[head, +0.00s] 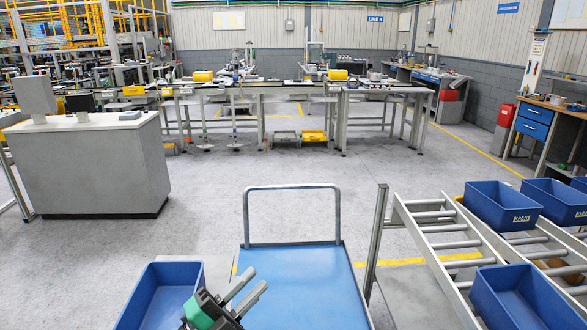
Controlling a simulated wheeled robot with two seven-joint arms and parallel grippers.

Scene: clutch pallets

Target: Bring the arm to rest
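My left gripper (258,278) is at the bottom middle, over the left part of a cart with a blue deck (303,285). Its two grey fingers point up and to the right, with a gap between them and nothing in it. The gripper body is dark with a green part. A blue bin (181,274) is at the bottom left, just left of the gripper and partly cut off by the frame. I cannot tell what the bin rests on. My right gripper is not in view.
A roller rack (447,229) on the right holds several blue bins, one being (502,205). The cart's grey handle (291,188) stands upright at its far edge. A grey cabinet (95,168) stands at left. Workbenches (385,90) line the back. Open floor lies between.

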